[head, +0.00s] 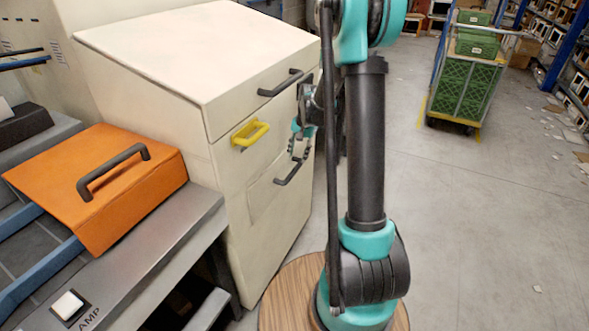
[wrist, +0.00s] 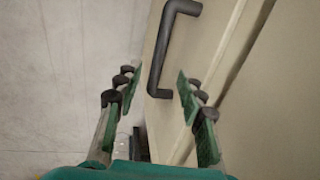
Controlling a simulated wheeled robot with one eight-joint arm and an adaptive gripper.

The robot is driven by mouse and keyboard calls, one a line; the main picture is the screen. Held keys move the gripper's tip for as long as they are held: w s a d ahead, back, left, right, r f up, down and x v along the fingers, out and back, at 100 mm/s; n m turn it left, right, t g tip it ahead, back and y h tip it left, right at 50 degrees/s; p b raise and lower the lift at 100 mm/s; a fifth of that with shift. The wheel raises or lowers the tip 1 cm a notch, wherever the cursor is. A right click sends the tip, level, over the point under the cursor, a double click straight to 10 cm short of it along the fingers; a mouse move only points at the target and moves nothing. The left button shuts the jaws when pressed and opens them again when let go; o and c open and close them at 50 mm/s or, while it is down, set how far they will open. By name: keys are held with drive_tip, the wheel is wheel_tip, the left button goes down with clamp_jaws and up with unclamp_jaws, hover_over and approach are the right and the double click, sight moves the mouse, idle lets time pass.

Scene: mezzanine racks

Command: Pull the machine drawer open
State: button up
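A cream machine cabinet (head: 215,75) stands left of my arm in the head view. Its front carries an upper dark bar handle (head: 280,83), a yellow handle (head: 250,134) and a lower dark bar handle (head: 288,174). The drawer fronts look closed. My gripper (head: 299,148) is close to the front, between the two dark handles, partly behind my arm. In the wrist view my gripper (wrist: 160,84) is open and empty. A dark bar handle (wrist: 168,45) lies just ahead of the fingers, its near end in line with the gap. I cannot tell whether they touch.
An orange cover (head: 105,185) with a dark handle sits on a grey bench (head: 160,240) at the left. A cart (head: 465,90) with green crates stands at the back right. The concrete floor (head: 490,200) on the right is mostly clear, with a few scraps.

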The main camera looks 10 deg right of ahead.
sight(294, 170)
drive_tip(key=f, duration=0.5)
drive_tip(key=a+f, duration=0.1)
drive_tip(key=f, duration=0.1)
drive_tip(key=shift+w+a+f, duration=0.1)
drive_tip(key=shift+w+f, duration=0.3)
clamp_jaws()
